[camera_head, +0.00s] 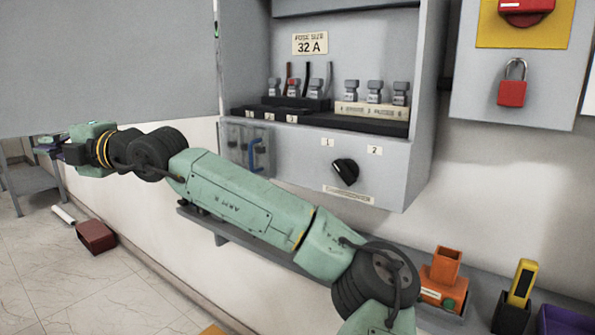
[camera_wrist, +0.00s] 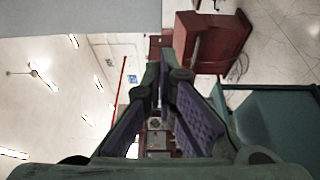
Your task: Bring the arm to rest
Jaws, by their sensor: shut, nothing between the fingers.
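My arm (camera_head: 230,197) stretches across the head view from the lower right to the far left, in front of the grey cabinet. My gripper (camera_head: 62,147) is at the arm's left end, small and partly hidden by my wrist. In the wrist view my gripper (camera_wrist: 167,75) shows two fingers with dark pads that converge towards their tips. It is shut, and nothing shows held in it. The fingers point out into the room, away from the cabinet.
The grey cabinet (camera_head: 400,165) holds fuses and a black rotary switch (camera_head: 345,172). Its door (camera_head: 110,65) is near my wrist. A shelf (camera_head: 240,240) runs below, with an orange holder (camera_head: 443,275). A red padlock (camera_head: 512,92) hangs at right. A red box (camera_head: 96,237) lies on the floor.

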